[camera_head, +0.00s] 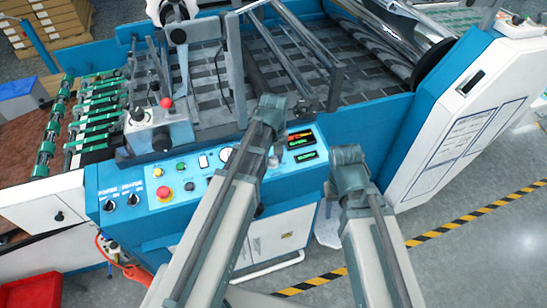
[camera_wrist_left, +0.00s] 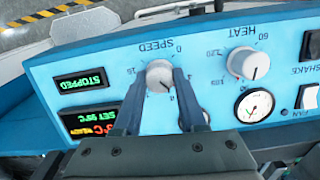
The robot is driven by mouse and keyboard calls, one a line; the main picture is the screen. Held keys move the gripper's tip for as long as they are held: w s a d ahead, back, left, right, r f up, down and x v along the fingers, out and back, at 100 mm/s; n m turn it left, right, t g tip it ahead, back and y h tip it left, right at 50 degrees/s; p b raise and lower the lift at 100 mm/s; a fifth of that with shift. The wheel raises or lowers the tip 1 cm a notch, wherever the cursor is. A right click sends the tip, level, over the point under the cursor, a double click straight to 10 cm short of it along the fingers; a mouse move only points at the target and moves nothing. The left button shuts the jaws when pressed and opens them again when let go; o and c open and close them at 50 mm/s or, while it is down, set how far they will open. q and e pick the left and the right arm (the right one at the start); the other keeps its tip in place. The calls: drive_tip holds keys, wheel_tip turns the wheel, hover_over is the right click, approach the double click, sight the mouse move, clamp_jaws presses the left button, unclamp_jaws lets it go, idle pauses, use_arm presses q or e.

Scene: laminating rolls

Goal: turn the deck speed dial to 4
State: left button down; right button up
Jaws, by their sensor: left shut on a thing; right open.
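The speed dial (camera_wrist_left: 159,77) is a light grey round knob on the blue control panel (camera_wrist_left: 215,85), marked SPEED, and appears upside down in the left wrist view. My left gripper (camera_wrist_left: 163,75) is shut on this knob, one dark finger on each side. A 0 and a 16 are readable on its scale; the fingers hide part of it, and I cannot tell the exact setting. In the head view my left gripper (camera_head: 275,158) is at the panel, partly hidden by its arm. My right gripper (camera_head: 329,199) is open, in front of the panel's right end, its fingers barely visible.
A heat dial (camera_wrist_left: 248,63) and a round gauge (camera_wrist_left: 254,105) sit beside the speed dial. A red emergency button (camera_head: 164,193) is at the panel's left. A white machine housing (camera_head: 465,120) stands at right.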

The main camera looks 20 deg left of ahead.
sight(269, 169)
use_arm(q)
drive_tip(key=n, duration=0.6)
drive_tip(key=shift+s+t+h, duration=0.1)
drive_tip(key=shift+t+h, duration=0.3)
drive_tip(key=shift+n, duration=0.4)
drive_tip(key=shift+c, duration=2.4)
unclamp_jaws()
drive_tip(key=shift+r, duration=0.1)
wheel_tip(269, 169, up, 14)
drive_tip(key=s+p, duration=0.1)
drive_tip(key=p, duration=1.2)
drive_tip(key=shift+s+a+f, duration=0.25)
drive_tip(key=shift+a, duration=0.2)
